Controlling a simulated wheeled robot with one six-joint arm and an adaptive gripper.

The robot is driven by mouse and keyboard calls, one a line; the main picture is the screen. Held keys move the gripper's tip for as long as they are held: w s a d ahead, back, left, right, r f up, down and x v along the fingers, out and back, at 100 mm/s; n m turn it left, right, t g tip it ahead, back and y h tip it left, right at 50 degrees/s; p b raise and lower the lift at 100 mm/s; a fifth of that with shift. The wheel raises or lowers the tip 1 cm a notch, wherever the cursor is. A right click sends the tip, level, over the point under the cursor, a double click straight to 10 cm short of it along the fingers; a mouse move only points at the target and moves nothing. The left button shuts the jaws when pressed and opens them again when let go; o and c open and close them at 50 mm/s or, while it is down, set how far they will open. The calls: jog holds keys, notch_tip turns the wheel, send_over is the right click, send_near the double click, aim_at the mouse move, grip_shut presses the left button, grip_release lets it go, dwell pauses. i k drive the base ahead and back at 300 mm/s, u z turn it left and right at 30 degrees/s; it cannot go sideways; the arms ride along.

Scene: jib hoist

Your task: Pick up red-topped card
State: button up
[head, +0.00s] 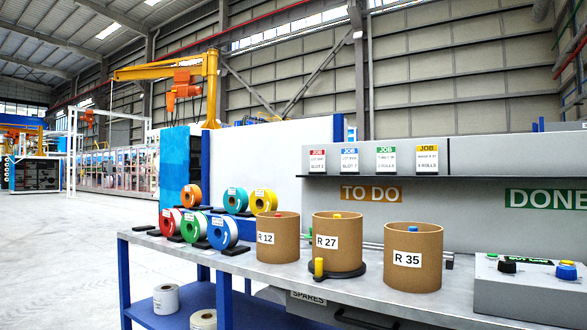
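The red-topped card (316,159) stands upright on the grey shelf (375,176) above the TO DO sign (371,194). It reads JOB in its red band, with small print below. It is the leftmost card in a row. To its right stand a blue-topped card (349,160), a green-topped card (386,160) and an orange-topped card (427,159), with gaps between them. Nothing covers the red-topped card. My gripper is not clearly seen in this view.
Below the shelf, a grey bench (285,277) holds brown cylinders marked R 12 (278,237), R 27 (339,243) and R 35 (413,256). Coloured reels (222,232) stand at left, a control box (528,290) at right. A dark part (366,319) at the bottom edge is unclear.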

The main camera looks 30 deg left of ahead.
aim_at(317, 157)
jog(key=u, duration=2.65)
jog(key=i, duration=2.7)
jog(key=z, duration=2.5)
